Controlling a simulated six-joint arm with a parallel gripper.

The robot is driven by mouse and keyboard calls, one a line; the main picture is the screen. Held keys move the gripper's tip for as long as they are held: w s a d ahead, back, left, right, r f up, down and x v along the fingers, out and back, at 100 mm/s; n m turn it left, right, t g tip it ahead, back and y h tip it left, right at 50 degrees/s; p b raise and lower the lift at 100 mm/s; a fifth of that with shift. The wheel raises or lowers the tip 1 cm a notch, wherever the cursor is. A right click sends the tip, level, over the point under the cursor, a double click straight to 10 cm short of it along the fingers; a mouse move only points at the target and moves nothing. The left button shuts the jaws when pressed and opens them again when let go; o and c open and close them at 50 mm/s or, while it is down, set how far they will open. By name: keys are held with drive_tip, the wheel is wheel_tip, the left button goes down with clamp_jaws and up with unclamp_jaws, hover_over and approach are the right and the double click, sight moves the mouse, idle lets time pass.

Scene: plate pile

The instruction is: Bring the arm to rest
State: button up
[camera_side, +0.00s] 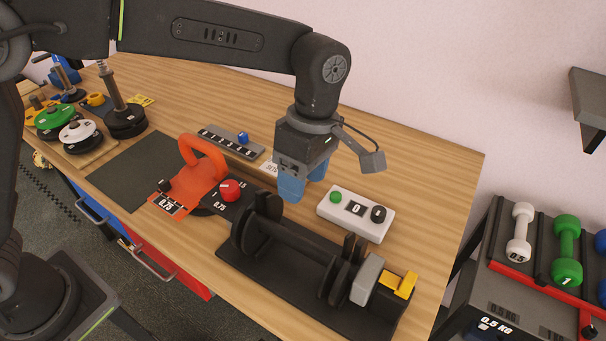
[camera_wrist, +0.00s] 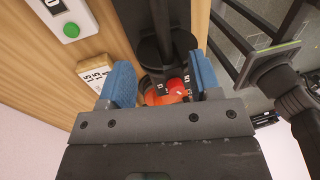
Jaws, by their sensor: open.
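My gripper (camera_side: 304,188) hangs above the wooden bench (camera_side: 420,165), its blue fingers pointing down behind the dark plate rack. In the wrist view the two blue fingers (camera_wrist: 163,88) stand apart with nothing held between them. The red knob (camera_wrist: 174,86) and part of the orange handle lie beyond the fingers, farther off. In the side view the orange kettlebell-shaped piece (camera_side: 203,160) marked 0.75 stands left of my gripper, with the red knob (camera_side: 229,190) beside it.
A white box with buttons (camera_side: 355,213) sits right of my gripper. A dark rack with plates and yellow piece (camera_side: 300,255) lies in front. Weight stacks (camera_side: 80,130) stand at left. A dumbbell rack (camera_side: 545,255) is at right. The bench's back right is clear.

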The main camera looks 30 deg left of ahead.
idle(0.3)
drive_tip(key=s+a+r+m+t, duration=0.1)
drive_tip(key=s+a+r+m, duration=0.1)
drive_tip(key=a+r+m, duration=0.15)
drive_tip(key=s+a+r+m+t+h, duration=0.1)
drive_tip(key=a+r+m, duration=0.1)
drive_tip(key=a, duration=0.3)
drive_tip(key=s+a+r+m+t, duration=0.1)
drive_tip(key=s+a+r+m, duration=0.1)
drive_tip(key=a, duration=0.3)
drive_tip(key=s+a+f+m+t, duration=0.1)
drive_tip(key=s+a+m+t, duration=0.3)
drive_tip(key=s+a+m, duration=0.6)
drive_tip(key=shift+s+f+t+y, duration=0.25)
drive_tip(key=shift+s+t+y, duration=0.05)
drive_tip(key=shift+s+t, duration=0.15)
drive_tip(key=shift+d+m, duration=0.1)
drive_tip(key=shift+m, duration=0.15)
